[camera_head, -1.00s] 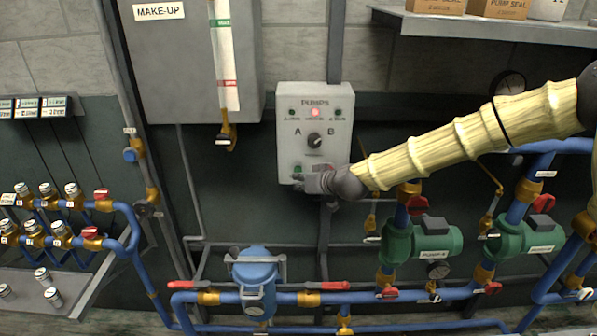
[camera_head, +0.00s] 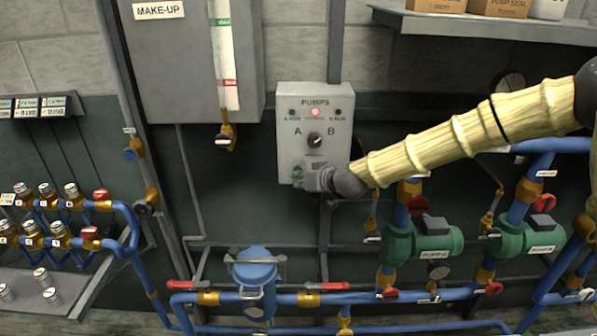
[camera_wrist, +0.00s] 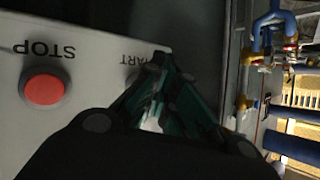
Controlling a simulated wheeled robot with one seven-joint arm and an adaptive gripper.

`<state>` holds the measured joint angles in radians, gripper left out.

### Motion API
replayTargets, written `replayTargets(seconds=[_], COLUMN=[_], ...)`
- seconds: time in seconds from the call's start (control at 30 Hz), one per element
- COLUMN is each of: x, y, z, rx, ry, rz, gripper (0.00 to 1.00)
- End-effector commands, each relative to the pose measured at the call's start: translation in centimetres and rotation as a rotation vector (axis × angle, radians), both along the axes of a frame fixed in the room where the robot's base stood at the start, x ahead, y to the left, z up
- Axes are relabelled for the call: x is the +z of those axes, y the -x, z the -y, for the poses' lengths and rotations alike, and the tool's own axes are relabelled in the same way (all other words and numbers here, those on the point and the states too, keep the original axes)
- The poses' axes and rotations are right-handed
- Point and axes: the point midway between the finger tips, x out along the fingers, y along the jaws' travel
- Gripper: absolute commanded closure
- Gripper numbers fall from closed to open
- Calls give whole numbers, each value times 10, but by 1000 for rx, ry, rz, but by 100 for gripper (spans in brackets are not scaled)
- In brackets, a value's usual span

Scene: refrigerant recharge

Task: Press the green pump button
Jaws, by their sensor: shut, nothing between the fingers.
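The grey pump panel (camera_head: 287,128) hangs on the wall, with the green button (camera_head: 297,169) at its lower left. My gripper (camera_head: 300,182) is at this lower part of the panel, its fingers closed and empty, and it covers part of the green button. In the wrist view the shut fingers (camera_wrist: 162,62) are beside the START label (camera_wrist: 142,60) and hide most of the button there. Whether the fingertips touch the button cannot be told. The red STOP button (camera_wrist: 44,88) is clear of the fingers.
A selector knob (camera_head: 314,140) between A and B and a lit red lamp (camera_head: 315,112) are on the panel above my gripper. A make-up tank (camera_head: 180,70) hangs at upper left. Blue pipes (camera_head: 400,298) and green pumps (camera_head: 425,240) stand below and to the right.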

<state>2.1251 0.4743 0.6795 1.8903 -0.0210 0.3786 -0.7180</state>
Motion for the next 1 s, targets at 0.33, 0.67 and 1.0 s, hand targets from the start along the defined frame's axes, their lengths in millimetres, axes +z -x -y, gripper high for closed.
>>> replayTargets(seconds=[0.33, 0.67, 1.0], x=[0, 0, 0], y=[-3, -6, -9], z=[0, 0, 0], rx=[0, 0, 0], ry=[1, 1, 0], rz=[1, 1, 1], gripper=[100, 100, 100])
